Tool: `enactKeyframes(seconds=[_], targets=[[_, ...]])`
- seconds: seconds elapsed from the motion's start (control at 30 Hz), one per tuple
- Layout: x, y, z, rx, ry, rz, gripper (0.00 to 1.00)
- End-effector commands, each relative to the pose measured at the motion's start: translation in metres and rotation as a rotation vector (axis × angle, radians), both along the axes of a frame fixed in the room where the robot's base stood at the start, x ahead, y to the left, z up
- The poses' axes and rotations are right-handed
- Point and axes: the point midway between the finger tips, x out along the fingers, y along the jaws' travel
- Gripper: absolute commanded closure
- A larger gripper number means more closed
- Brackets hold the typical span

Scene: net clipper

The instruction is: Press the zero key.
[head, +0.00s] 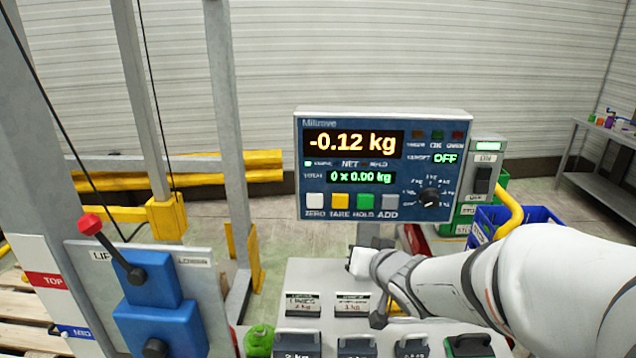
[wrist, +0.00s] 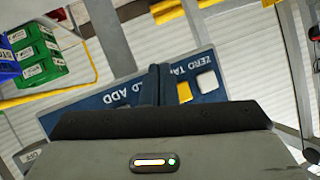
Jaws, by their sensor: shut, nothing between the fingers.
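The indicator panel (head: 385,165) is a blue-faced box showing -0.12 kg on its main display. Its zero key (head: 315,200) is white and leftmost in the row, above the label ZERO. In the wrist view the panel is tilted and nearly upside down, and the white zero key (wrist: 207,82) is right of my fingers. My gripper (wrist: 158,84) is shut and empty, its fingertips over the panel's lower part, left of the yellow key (wrist: 184,92). They hide part of the key row. Contact cannot be told. In the head view my fingers are not clearly distinguishable.
Yellow, green and grey keys sit right of the zero key, with a dial (head: 429,197) further right. A switch box (head: 484,180) stands beside the panel. A lever box (head: 150,290) is at left. Weights (head: 297,343) sit below the panel.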

Motion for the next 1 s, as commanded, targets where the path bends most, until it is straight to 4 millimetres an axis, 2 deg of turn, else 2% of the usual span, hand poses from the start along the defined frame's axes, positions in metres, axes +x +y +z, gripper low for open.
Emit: enactKeyframes(seconds=[0.03,0.13,0.2,0.33,0.5,0.77,1.0], targets=[[0.004,0.017,0.014,0.064,-0.03,0.059,1.0],[0.005,0.047,0.029,0.198,-0.072,0.174,1.0],[0.003,0.064,0.037,0.276,-0.084,0.241,1.0],[-0.004,0.083,0.046,0.376,-0.087,0.327,1.0],[-0.008,0.09,0.049,0.418,-0.088,0.363,1.0],[-0.007,0.089,0.049,0.417,-0.089,0.361,1.0],[0.008,0.088,0.049,0.415,-0.088,0.36,1.0]])
